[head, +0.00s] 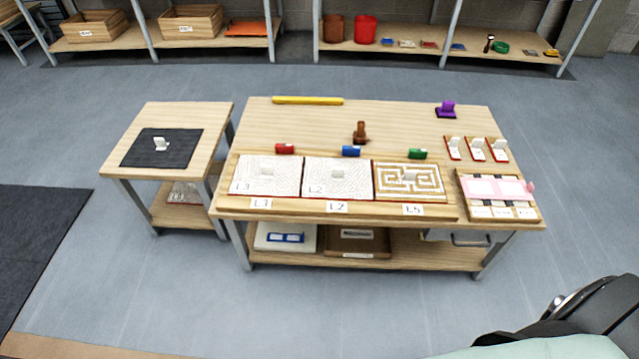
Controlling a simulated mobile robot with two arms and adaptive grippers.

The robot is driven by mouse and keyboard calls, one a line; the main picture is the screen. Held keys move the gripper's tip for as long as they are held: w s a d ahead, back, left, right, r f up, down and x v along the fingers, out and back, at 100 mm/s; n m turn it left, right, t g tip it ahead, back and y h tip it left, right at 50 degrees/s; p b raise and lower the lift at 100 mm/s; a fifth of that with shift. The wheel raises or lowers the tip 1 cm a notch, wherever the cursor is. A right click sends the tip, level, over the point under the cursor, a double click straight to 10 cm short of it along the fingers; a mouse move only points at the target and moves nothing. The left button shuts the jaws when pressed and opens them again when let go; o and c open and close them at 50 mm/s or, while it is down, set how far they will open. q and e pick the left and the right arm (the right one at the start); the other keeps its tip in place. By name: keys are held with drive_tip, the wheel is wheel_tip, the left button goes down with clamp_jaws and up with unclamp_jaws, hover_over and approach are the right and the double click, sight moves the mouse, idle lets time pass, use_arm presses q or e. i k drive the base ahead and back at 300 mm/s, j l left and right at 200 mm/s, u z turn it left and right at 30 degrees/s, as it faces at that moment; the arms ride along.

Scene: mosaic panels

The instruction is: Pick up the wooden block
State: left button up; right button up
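A small brown wooden piece (360,133) stands upright near the middle of the large table (290,118), behind the row of maze panels. It looks like a block with a knob or handle on top, and it is the only loose wooden block-like thing I can make out on the table. Nothing is touching it. Neither gripper shows in the head view. Only dark and pale parts of my own body show at the lower right, well apart from the wooden piece.
Maze panels (268,160) with red, blue and green pieces line the table's front. A yellow bar (308,100) and purple piece (447,109) lie behind; a pink panel (480,188) sits right. A side table (205,120) stands left; shelves line the back.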

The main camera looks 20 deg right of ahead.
sight(359, 137)
drive_tip(key=z, duration=1.35)
